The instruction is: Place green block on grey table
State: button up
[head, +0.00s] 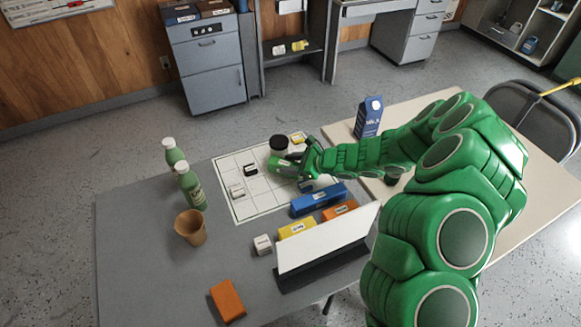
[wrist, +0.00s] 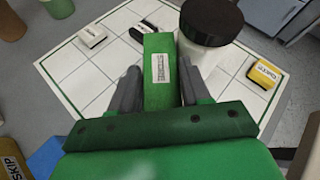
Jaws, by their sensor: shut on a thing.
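A green block (wrist: 158,82) with a white label sits between the two grey fingers of my gripper (wrist: 157,88) in the wrist view. My gripper is shut on it. In the head view my gripper (head: 300,162) is over the white gridded sheet, next to a dark-lidded jar (head: 279,145); the block there is partly hidden and hard to tell from my green arm. I cannot tell whether the block touches the sheet. The grey table (head: 140,245) lies under the sheet and reaches to the left and front.
The gridded sheet (head: 247,208) holds a white block (head: 237,191), a black block (head: 250,170) and a yellow block (wrist: 265,74). Green bottles (head: 190,188), a brown cup (head: 190,228), an orange block (head: 227,300) and a white panel (head: 325,241) stand around. The table's left front is clear.

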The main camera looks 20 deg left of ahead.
jog(key=shift+f, duration=0.8)
jog(key=shift+f, duration=0.1)
jog(key=o, duration=1)
jog(key=shift+c, duration=0.2)
jog(key=v, duration=1.2)
jog(key=shift+r, duration=0.25)
